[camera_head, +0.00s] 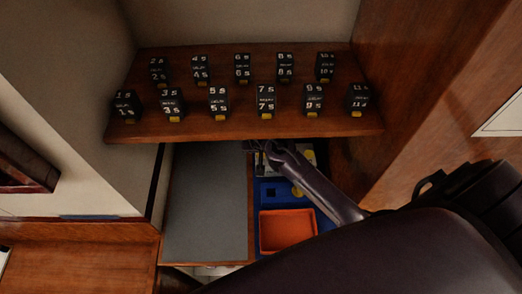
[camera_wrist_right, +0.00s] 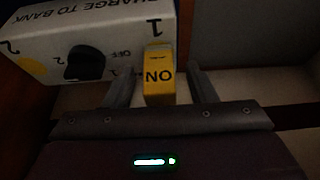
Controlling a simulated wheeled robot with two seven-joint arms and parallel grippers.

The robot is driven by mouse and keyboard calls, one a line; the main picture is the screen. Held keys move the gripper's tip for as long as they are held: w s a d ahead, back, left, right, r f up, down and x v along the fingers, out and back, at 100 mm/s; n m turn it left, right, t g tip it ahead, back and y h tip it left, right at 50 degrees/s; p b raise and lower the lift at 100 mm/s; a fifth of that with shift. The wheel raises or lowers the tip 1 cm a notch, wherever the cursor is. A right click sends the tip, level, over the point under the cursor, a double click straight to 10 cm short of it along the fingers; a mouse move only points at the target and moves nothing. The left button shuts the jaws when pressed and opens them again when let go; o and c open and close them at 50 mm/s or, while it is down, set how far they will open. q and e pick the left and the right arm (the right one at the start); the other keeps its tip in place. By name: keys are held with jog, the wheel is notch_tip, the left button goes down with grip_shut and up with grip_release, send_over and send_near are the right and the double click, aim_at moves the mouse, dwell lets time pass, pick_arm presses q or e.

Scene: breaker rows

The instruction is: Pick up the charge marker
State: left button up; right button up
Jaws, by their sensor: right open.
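A yellow block (camera_wrist_right: 159,85) with "ON" on it, which looks like the charge marker, stands at the front of a white box (camera_wrist_right: 95,35) in the right wrist view. The box reads "CHARGE TO BANK" and has a black knob (camera_wrist_right: 86,63). My right gripper (camera_wrist_right: 162,85) is open, with one finger on each side of the yellow block and a visible gap at the right finger. In the head view my right gripper (camera_head: 262,149) reaches under the front edge of the shelf, and the yellow block cannot be made out there. My left gripper is not in view.
A wooden shelf (camera_head: 220,129) with two rows of black numbered blocks (camera_head: 266,98) hangs over the gripper. Below are a blue tray (camera_head: 268,184), an orange bin (camera_head: 287,212) and a clear grey panel (camera_head: 207,205). A wooden wall (camera_head: 425,90) stands at the right.

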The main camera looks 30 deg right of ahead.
jog(key=shift+w+f, duration=0.1)
jog(key=shift+f, duration=0.15)
jog(key=c, duration=1.1)
jog(key=shift+r, duration=0.15)
